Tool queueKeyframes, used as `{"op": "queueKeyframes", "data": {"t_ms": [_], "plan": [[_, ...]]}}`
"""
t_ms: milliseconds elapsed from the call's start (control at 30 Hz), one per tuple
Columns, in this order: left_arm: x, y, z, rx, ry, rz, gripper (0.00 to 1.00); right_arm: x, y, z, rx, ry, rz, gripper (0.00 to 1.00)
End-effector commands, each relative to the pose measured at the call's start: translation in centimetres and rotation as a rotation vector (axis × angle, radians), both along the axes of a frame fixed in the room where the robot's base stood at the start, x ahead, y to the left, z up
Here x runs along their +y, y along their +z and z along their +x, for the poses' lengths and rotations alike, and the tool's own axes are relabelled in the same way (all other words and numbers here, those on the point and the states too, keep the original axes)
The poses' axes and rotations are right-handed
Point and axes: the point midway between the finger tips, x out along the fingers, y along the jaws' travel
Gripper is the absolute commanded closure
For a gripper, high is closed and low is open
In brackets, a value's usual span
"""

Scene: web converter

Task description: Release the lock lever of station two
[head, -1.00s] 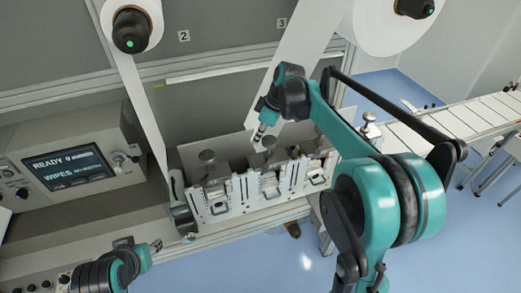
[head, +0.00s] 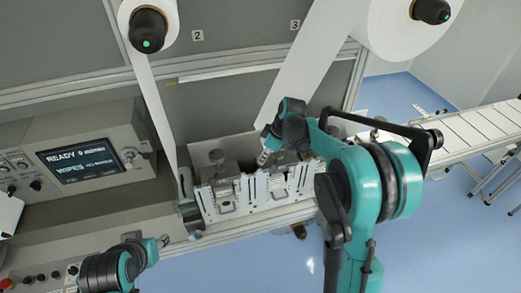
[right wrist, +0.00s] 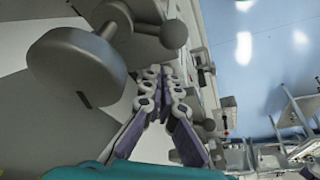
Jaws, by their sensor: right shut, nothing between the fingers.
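The "2" plate (head: 198,36) marks station two on the back wall. Below it the paper web runs down to a metal block (head: 222,203) with slotted plates. A grey round knob (head: 216,157) stands on this block. My right gripper (head: 262,158) is shut and empty, low over the block to the right of that knob. In the right wrist view its fingers (right wrist: 162,85) are together beside a large grey knob (right wrist: 78,68) and a ball-ended lever (right wrist: 173,34); contact cannot be told. My left gripper (head: 163,240) hangs at the lower left, its jaws too small to read.
A control box with a lit screen (head: 80,158) stands at the left. The "3" plate (head: 295,25) and a second web (head: 305,75) are further right. A conveyor (head: 480,130) lies at the right. Blue floor is clear in front.

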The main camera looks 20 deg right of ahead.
Motion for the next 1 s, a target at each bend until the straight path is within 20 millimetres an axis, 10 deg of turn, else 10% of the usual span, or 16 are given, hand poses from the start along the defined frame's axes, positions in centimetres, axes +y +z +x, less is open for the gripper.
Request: {"op": "queueKeyframes", "data": {"t_ms": [1000], "plan": [[0.0,-0.1,0.0,0.0,0.0,0.0,0.6,-1.4,-0.3,-1.6,-0.001,0.056,0.001,1.0]]}}
